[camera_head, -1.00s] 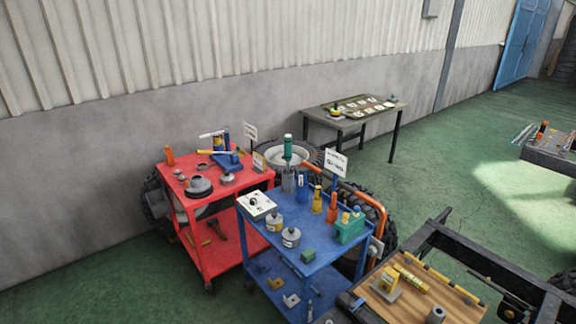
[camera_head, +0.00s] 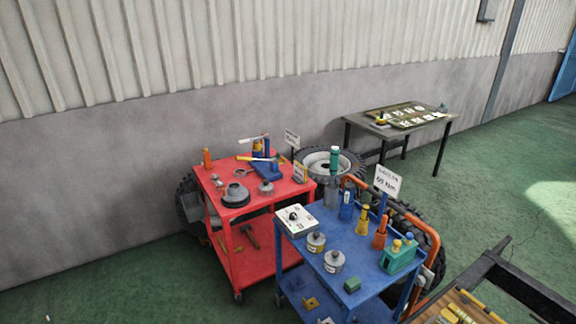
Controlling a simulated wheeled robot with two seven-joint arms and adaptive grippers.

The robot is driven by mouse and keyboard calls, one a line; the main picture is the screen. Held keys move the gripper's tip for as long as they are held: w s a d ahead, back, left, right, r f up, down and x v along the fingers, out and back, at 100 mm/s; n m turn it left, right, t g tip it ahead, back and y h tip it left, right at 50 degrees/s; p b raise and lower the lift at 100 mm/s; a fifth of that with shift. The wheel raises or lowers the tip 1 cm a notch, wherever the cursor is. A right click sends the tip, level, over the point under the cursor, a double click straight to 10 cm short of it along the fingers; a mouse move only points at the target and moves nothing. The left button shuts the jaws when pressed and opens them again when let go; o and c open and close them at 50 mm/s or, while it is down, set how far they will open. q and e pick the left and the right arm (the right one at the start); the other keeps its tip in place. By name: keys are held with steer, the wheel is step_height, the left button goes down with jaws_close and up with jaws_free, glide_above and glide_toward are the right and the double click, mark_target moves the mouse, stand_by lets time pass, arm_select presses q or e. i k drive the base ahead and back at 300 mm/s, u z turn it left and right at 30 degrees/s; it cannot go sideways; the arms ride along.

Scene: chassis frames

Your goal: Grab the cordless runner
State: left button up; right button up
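Neither gripper is in view. No tool here is clearly labelled as the cordless runner at this size. A tool with a green upper part (camera_head: 334,159) stands upright at the back left of the blue trolley (camera_head: 333,235), in a grey holder (camera_head: 331,194). Beside it stand a small blue tool (camera_head: 347,206), a yellow one (camera_head: 363,219) and an orange one (camera_head: 380,235). A green block-shaped unit (camera_head: 398,258) with yellow knobs sits at the trolley's right end. A sign (camera_head: 388,181) rises behind them, its text only partly legible.
A red trolley (camera_head: 243,209) with tools and round parts stands left of the blue one. A dark table (camera_head: 362,119) stands by the wall. A dark frame (camera_head: 520,283) fills the lower right. Green floor (camera_head: 110,290) is free at left.

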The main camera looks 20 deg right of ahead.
mark_target(335, 150)
steer(key=u, duration=0.25)
steer(key=i, duration=1.6)
steer(key=z, duration=0.1)
